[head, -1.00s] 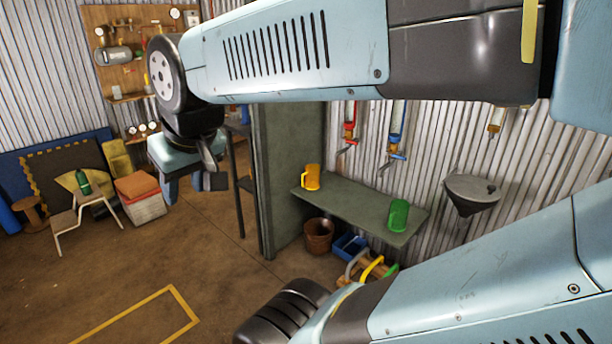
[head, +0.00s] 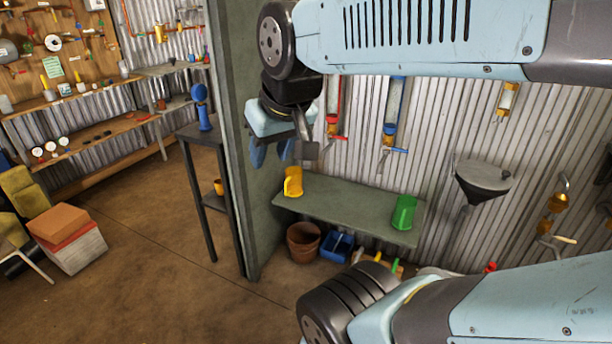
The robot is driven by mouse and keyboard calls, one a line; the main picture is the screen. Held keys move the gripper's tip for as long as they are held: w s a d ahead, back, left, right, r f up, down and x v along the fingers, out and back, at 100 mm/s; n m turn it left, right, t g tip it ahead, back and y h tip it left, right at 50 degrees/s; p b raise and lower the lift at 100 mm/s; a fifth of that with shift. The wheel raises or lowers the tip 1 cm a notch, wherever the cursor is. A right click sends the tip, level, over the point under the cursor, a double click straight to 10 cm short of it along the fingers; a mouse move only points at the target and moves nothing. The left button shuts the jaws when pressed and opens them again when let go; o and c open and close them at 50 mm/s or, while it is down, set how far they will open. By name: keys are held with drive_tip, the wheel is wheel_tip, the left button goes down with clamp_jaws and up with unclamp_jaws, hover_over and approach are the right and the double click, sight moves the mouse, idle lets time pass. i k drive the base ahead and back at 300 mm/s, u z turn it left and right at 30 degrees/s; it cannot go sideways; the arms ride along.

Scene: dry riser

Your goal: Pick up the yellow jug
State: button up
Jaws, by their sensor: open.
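The yellow jug (head: 293,182) stands upright at the left end of a grey-green bench (head: 345,200) against the corrugated wall, its handle towards the left front. A green jug (head: 404,212) stands at the bench's right end. My gripper (head: 272,158) hangs in the picture just above and left of the yellow jug, pointing down. Its jaws are apart and hold nothing. It looks nearer to the camera than the jug, and how far apart they are in depth I cannot tell.
A tall green partition (head: 235,150) stands at the bench's left end. Below the bench are a brown bucket (head: 303,241) and a blue bin (head: 338,246). A grey funnel (head: 484,180) stands to the right. Open floor (head: 170,270) lies at the left front.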

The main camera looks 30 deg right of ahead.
sight(293, 182)
drive_tip(key=z, duration=0.3)
drive_tip(key=i, duration=0.75)
drive_tip(key=z, duration=0.4)
drive_tip(key=k, duration=0.8)
drive_tip(key=z, duration=0.2)
drive_tip(key=i, duration=1.2)
drive_tip(key=u, duration=0.05)
